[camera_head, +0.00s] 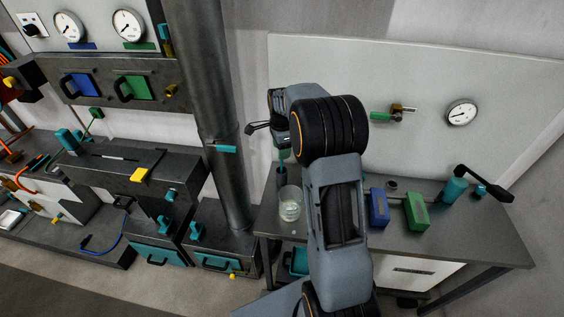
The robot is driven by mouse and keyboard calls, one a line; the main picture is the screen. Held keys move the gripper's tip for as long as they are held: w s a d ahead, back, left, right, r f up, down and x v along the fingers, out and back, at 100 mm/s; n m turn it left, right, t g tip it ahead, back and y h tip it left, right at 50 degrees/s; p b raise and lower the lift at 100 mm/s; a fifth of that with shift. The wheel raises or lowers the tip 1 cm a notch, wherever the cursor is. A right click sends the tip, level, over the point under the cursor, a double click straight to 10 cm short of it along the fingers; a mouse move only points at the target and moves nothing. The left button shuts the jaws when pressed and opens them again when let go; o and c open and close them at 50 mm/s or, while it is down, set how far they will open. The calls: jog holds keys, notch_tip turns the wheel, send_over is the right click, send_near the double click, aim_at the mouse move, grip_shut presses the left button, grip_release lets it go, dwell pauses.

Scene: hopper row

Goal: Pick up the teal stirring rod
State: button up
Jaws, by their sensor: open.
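A thin upright teal piece (283,156), which looks like the stirring rod, shows just below my wrist and above a clear glass beaker (290,206) on the grey workbench. Its lower part is dark and hard to make out, and I cannot tell whether it reaches into the beaker. My gripper (266,128) is open, above and slightly left of the teal piece. My wrist partly hides the space between them, so I cannot tell whether they touch.
Blue (379,208) and green (416,211) boxes stand right of my arm on the workbench (480,235). A teal pump with a black lever (455,188) is at the right end. A thick dark pipe (208,90) rises left of the bench. My arm hides the bench middle.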

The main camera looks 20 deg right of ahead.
aim_at(282, 166)
jog(key=shift+f, duration=1.25)
grip_shut()
